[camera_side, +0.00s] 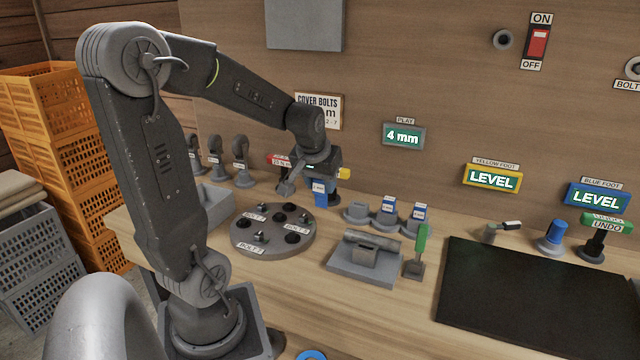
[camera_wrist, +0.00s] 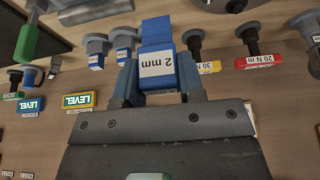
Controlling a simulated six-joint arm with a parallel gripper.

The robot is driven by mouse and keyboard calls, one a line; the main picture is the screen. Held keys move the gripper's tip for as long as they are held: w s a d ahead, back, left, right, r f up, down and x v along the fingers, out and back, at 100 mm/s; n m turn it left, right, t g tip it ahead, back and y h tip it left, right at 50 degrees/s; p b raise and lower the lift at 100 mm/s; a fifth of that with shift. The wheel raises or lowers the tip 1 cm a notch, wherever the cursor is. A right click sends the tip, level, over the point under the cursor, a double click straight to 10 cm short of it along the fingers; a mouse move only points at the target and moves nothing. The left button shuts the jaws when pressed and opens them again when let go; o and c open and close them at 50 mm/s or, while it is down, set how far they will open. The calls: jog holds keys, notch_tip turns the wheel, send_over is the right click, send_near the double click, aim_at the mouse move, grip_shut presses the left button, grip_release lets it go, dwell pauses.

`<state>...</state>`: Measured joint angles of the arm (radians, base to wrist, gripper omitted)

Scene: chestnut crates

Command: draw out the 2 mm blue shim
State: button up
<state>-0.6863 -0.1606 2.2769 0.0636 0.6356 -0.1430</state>
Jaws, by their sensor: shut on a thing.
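The blue shim (camera_wrist: 157,64) with a white "2 mm" label sits between the two fingers of my gripper (camera_wrist: 158,84) in the wrist view. My gripper is shut on it. In the side view my gripper (camera_side: 314,172) is beyond the round disc, and the blue shim (camera_side: 320,193) shows below it, near the post of the yellow-handled tool. Whether the shim's lower end touches anything is not clear. A grey holder (camera_side: 356,211) stands empty to the right, beside two holders with blue labelled shims (camera_side: 389,206) (camera_side: 419,212).
The grey disc (camera_side: 272,243) with bolts lies in front of my gripper. A slotted grey block (camera_side: 364,262) and a green lever (camera_side: 421,240) stand to the right. Yellow (camera_wrist: 209,67) and red (camera_wrist: 253,62) torque tools are close by. A display (camera_side: 403,137) reads 4 mm.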

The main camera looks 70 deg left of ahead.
jog(key=w+a+f, duration=0.2)
jog(key=w+a, duration=0.8)
jog(key=w, duration=0.5)
jog(key=shift+w+a, duration=0.35)
jog(key=shift+w, duration=0.05)
jog(key=shift+f, duration=0.1)
jog(key=shift+f, duration=2.9)
jog(key=shift+f, duration=2.5)
jog(key=o, duration=1)
jog(key=shift+o, duration=0.2)
jog(key=v, duration=1.3)
jog(key=shift+s+r, duration=0.2)
jog(key=shift+r, duration=0.15)
jog(key=shift+d, duration=0.15)
